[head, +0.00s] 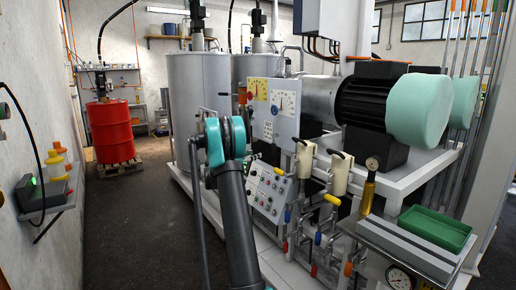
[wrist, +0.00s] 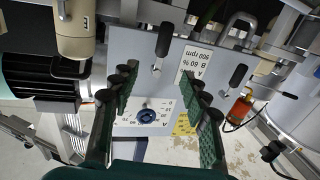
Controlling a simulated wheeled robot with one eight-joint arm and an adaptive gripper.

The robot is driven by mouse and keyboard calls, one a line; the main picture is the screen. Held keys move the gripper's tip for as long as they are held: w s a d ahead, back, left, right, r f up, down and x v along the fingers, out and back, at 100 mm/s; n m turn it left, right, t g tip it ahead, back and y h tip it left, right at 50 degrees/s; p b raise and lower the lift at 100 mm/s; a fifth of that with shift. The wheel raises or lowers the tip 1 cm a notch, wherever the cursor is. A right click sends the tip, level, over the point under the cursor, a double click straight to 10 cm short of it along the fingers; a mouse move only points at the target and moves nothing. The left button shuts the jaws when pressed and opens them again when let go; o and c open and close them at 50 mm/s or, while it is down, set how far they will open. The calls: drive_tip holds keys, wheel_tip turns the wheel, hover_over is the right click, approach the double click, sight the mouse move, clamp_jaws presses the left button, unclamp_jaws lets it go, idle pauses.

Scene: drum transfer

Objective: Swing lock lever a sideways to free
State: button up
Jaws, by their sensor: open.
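A grey panel (wrist: 205,52) faces my gripper, seen upside down in the wrist view; it also shows in the head view (head: 285,128). It carries a white dial marked A with a blue knob (wrist: 147,115), a partly hidden yellow dial (wrist: 184,124) and a setpoint label. Two black-handled levers stand on it: one in line with dial A (wrist: 163,40), likely lock lever a, and one to the right (wrist: 237,76). Their own markings cannot be read. My gripper (wrist: 160,80) is open, its green-padded fingers apart. The dial-A lever shows beyond the gap; contact is not visible.
A beige cylinder with a black handle (wrist: 76,30) and a black finned motor (wrist: 38,75) lie left in the wrist view. An orange-red vessel (wrist: 240,108) is on the right. In the head view, a button panel (head: 268,190) sits below; the left floor (head: 130,220) is clear.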

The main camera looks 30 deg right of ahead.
sight(272, 147)
drive_tip(key=x, duration=1.7)
drive_tip(key=shift+w+d+r, duration=0.1)
drive_tip(key=shift+w+d, duration=0.05)
drive_tip(key=shift+w, duration=0.15)
clamp_jaws()
